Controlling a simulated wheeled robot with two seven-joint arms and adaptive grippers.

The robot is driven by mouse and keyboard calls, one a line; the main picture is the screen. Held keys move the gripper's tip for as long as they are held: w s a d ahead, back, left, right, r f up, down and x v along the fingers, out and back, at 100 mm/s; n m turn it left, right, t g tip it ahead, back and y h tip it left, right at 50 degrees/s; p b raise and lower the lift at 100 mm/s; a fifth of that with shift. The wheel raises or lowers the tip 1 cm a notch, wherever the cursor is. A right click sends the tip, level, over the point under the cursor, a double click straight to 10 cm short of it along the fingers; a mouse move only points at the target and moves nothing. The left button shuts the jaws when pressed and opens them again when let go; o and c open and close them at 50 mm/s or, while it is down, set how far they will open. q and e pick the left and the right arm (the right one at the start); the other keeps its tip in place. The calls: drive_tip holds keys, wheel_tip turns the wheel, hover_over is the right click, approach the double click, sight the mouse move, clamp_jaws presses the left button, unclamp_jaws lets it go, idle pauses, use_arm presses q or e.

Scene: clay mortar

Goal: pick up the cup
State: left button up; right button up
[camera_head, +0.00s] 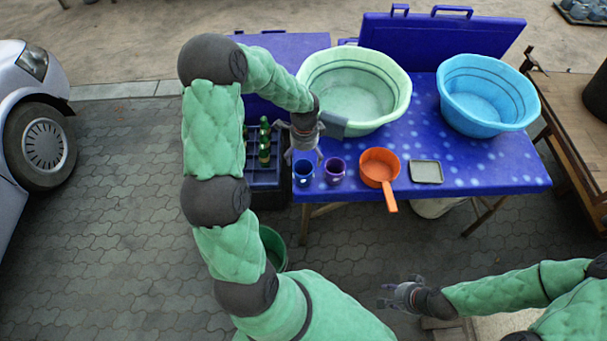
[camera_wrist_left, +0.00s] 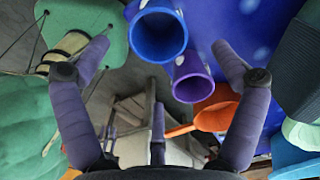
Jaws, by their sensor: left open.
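A blue cup (camera_head: 304,172) and a purple cup (camera_head: 334,170) stand side by side near the front left corner of the blue table (camera_head: 470,178). My left gripper (camera_head: 304,155) is open and empty, just above and behind the blue cup. In the left wrist view, the blue cup (camera_wrist_left: 159,35) shows between the spread fingertips, with the purple cup (camera_wrist_left: 192,78) just beyond it to the lower right. Both cup mouths are visible there. I cannot tell whether a finger touches a cup. My right gripper (camera_head: 388,295) is open and empty, low in front of the table.
An orange saucepan (camera_head: 379,168) with its handle over the front edge stands right of the cups, beside a grey tray (camera_head: 426,172). A green basin (camera_head: 375,120) and a blue basin (camera_head: 487,93) stand behind. A bottle crate (camera_head: 262,178) is left of the table.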

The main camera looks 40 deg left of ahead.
sight(303, 169)
use_arm(q)
wheel_tip(303, 169, down, 4)
drive_tip(key=shift+r+b, duration=0.1)
drive_tip(key=shift+b, duration=0.35)
wheel_tip(303, 169, down, 5)
drive_tip(key=shift+s+a+r+b, duration=0.1)
drive_tip(key=shift+s+b, duration=0.05)
drive_tip(key=shift+b, duration=0.85)
drive_tip(key=c, duration=1.2)
